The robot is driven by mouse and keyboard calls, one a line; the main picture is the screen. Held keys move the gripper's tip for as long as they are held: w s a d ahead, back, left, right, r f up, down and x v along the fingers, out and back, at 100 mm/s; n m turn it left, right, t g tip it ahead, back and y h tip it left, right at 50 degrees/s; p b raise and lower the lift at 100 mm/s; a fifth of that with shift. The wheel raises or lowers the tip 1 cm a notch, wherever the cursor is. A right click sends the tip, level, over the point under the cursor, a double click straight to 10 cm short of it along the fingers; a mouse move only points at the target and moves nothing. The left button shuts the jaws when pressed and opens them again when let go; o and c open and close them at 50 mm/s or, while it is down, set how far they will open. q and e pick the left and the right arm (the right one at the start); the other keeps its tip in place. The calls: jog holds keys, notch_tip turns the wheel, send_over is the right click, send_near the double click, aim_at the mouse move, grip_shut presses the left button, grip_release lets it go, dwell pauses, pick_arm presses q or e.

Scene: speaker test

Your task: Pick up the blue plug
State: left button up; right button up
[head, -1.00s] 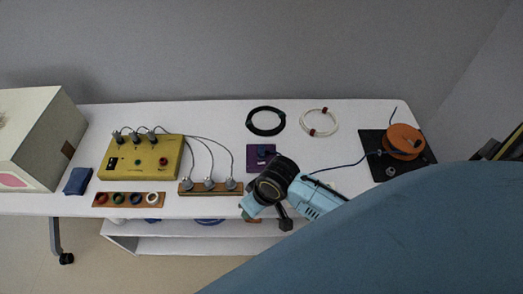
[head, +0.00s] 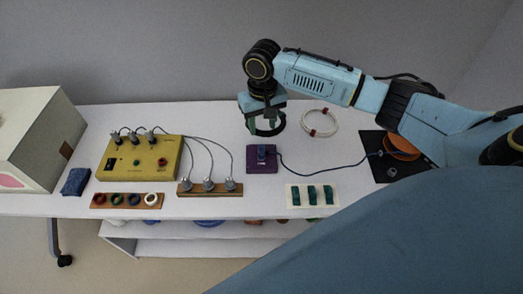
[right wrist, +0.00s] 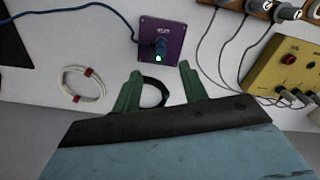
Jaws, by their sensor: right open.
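The blue plug (head: 262,151) stands on the purple plate (head: 262,166) in the middle of the table. It also shows in the right wrist view (right wrist: 161,46), beyond my fingertips, with a small green light spot near it. A dark blue cable runs from the plate area to the right. My right gripper (head: 267,128) is open, with green fingers apart, above the table just behind the plug. My left gripper is not in view.
A yellow box (head: 142,158) with grey plugs and a wooden strip (head: 210,194) with more plugs stand left. A white cable coil (head: 334,123) and an orange reel (head: 403,151) lie right. A pale plate (head: 330,205) with green pieces lies at the front.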

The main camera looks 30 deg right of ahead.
aim_at(262, 146)
notch_tip(262, 146, down, 11)
jog(key=shift+w+f+b, duration=0.1)
jog(key=shift+w+b, duration=0.05)
jog(key=shift+b, duration=0.8)
grip_shut()
